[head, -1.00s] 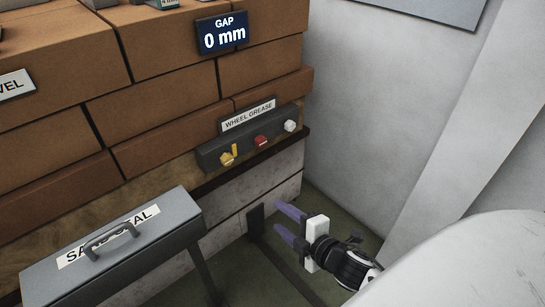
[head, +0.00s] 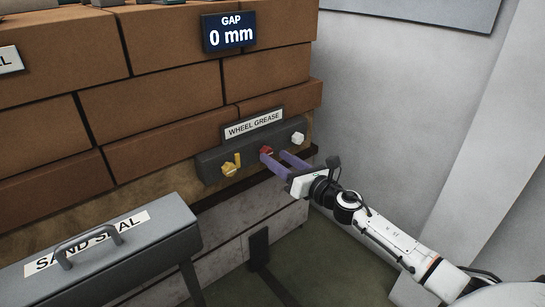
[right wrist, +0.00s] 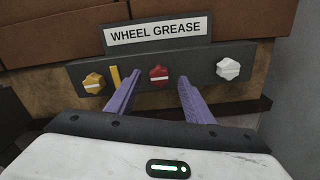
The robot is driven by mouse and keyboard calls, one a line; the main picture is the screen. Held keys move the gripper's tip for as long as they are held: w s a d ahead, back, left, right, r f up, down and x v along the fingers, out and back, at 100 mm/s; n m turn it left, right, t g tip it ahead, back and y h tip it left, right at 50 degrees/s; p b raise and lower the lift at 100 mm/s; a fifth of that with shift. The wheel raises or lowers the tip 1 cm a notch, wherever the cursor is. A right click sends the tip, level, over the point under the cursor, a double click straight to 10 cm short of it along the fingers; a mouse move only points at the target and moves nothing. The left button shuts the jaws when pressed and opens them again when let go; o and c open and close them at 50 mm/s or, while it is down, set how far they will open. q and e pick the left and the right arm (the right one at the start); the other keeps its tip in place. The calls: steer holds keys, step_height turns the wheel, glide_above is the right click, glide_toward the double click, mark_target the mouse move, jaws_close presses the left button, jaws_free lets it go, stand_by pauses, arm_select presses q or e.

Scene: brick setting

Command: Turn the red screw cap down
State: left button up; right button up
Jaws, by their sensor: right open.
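The red screw cap (head: 266,152) sits in the middle of the dark grey panel (head: 210,167) under the WHEEL GREASE sign. My right gripper (head: 275,157) is open and empty in front of the panel, with the fingers pointing at the cap. In the right wrist view the fingers (right wrist: 157,84) stand to either side, and I cannot tell if they touch it. My left gripper is not in view.
A yellow cap (head: 229,169) with an upright yellow tab beside it is left of the red one. A white cap (head: 298,138) is to the right. The grey SAND SEAL box (head: 160,241) stands at lower left. A GAP display (head: 229,31) reads 0 mm.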

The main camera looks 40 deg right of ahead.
mark_target(266, 152)
steer(key=shift+w+a, duration=0.1)
steer(key=shift+w, duration=1.3)
steer(key=c, duration=1.1)
steer(key=shift+o, duration=0.2)
